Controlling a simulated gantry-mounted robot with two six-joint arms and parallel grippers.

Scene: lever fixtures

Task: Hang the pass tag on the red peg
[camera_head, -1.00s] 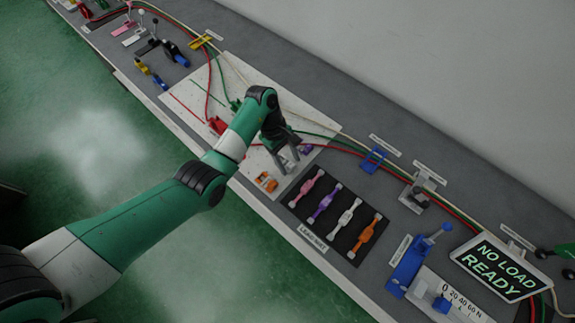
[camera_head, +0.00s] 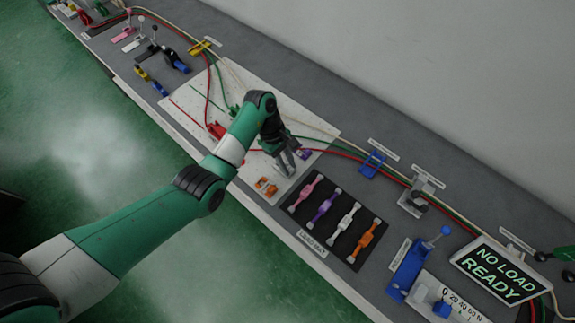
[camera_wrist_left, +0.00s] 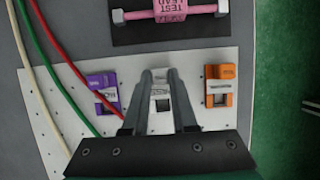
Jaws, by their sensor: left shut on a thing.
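My left gripper (camera_head: 287,168) points down at the front part of the white board (camera_head: 185,78). In the left wrist view its two fingers (camera_wrist_left: 160,76) are close together on a small white block (camera_wrist_left: 162,88) with a dark square opening. The block sits between a purple block (camera_wrist_left: 103,92) and an orange block (camera_wrist_left: 220,86) of similar shape. A red fixture (camera_head: 217,130) stands on the board left of my arm; I cannot tell whether it has a peg. I cannot make out a pass tag by its lettering. My right gripper is out of view.
A black mat (camera_head: 300,217) with pink, purple, white and orange bars lies beside the board. A blue lever fixture (camera_head: 408,268) and a "NO LOAD READY" display (camera_head: 500,268) stand at the right. Red, green and white cables run along the bench.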

